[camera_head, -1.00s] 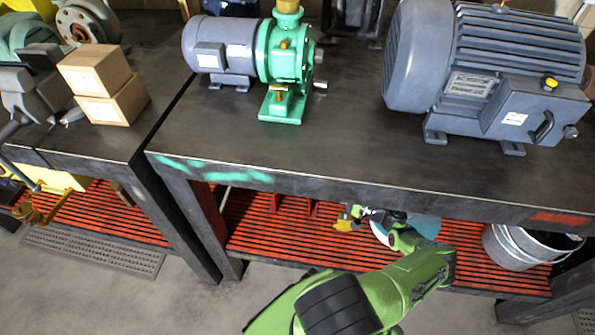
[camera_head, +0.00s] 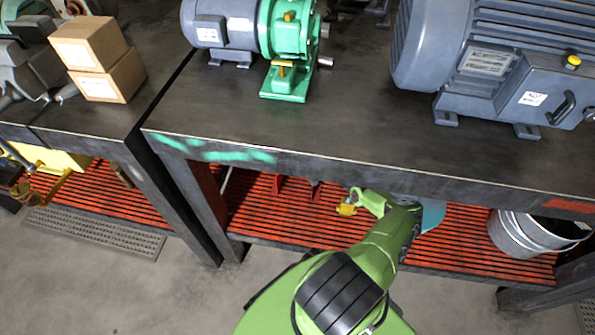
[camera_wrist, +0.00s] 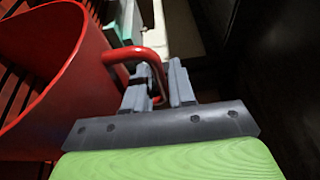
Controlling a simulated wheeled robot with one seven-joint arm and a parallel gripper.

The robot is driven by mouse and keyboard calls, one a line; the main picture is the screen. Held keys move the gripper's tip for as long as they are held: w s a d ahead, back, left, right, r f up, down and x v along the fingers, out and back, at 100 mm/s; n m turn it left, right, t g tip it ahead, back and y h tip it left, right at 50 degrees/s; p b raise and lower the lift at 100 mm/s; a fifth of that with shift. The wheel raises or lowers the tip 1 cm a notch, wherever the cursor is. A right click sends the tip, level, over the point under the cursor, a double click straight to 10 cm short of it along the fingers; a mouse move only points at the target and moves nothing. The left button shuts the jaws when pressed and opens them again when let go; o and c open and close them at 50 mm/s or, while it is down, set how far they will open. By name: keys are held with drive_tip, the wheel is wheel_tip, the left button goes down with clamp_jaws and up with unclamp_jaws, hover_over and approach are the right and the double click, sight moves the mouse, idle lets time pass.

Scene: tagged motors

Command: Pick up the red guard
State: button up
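The red guard (camera_wrist: 55,75) is a large curved red shell at the left of the wrist view, with a red bar handle (camera_wrist: 135,53) bending out to the right. My gripper (camera_wrist: 160,80) is at this handle, whose end runs down between the two grey fingers. Whether the fingers press on the handle cannot be told. In the head view my green arm (camera_head: 375,255) reaches under the table to the lower shelf. My gripper is hidden there, and I cannot make out the guard for certain.
The dark table (camera_head: 360,120) overhangs the red slatted shelf (camera_head: 290,215). A yellow part (camera_head: 346,208) and a teal piece (camera_head: 432,214) show beside my arm. A metal bucket (camera_head: 512,236) stands at the right. Table legs bound the shelf. Motors stand on top.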

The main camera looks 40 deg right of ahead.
drive_tip(key=shift+w, duration=0.15)
drive_tip(key=shift+c, duration=0.4)
clamp_jaws()
idle(0.8)
drive_tip(key=shift+r, duration=0.1)
